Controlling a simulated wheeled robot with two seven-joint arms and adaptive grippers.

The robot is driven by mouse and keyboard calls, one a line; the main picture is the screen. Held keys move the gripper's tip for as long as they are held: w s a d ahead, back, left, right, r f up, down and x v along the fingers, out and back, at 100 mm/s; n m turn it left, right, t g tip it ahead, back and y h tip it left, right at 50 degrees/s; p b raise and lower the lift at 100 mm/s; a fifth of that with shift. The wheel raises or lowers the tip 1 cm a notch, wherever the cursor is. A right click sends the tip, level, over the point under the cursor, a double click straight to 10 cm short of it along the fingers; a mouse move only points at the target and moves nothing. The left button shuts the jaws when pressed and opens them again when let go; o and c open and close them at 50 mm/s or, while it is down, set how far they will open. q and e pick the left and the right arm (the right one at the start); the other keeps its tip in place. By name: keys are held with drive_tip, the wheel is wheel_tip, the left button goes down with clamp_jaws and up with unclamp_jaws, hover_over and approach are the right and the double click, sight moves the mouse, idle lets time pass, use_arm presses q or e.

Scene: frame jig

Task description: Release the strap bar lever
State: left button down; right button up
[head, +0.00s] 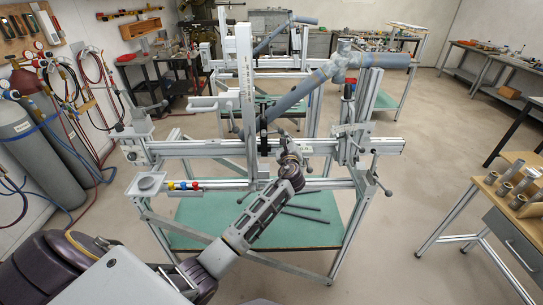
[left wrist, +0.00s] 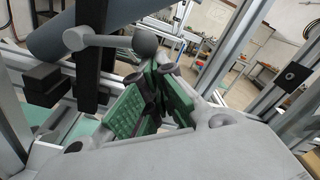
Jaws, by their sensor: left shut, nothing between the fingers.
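The frame jig (head: 200,148) stands in front of me, with a grey tube held slanting across it. A dark upright bar (head: 264,138) stands at the jig's middle rail. In the left wrist view, a grey lever with a ball knob (left wrist: 145,43) sticks out to the right from a hub on the dark bar (left wrist: 92,70). My left gripper (head: 287,148) is at the rail, just right of the dark bar. Its green-padded fingers (left wrist: 155,92) are shut and empty, close below the ball knob in the picture. I cannot tell whether they touch it. My right gripper is out of view.
The grey tube (left wrist: 62,35) passes behind the dark bar. A clamp with handles (head: 350,140) sits on the rail to the right. Gas cylinders (head: 30,145) stand at the left. A bench with tube pieces (head: 500,200) is at the right, with clear floor before it.

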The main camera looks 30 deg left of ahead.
use_arm(q)
drive_tip(key=shift+s+a+r+n, duration=0.1)
drive_tip(key=shift+a+r+n, duration=0.05)
drive_tip(key=shift+r+n, duration=1.1)
drive_tip(key=shift+s+a+r+n, duration=0.15)
drive_tip(key=shift+r+n, duration=0.75)
drive_tip(key=shift+n, duration=0.55)
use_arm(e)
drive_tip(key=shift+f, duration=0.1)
use_arm(q)
drive_tip(key=shift+f, duration=0.1)
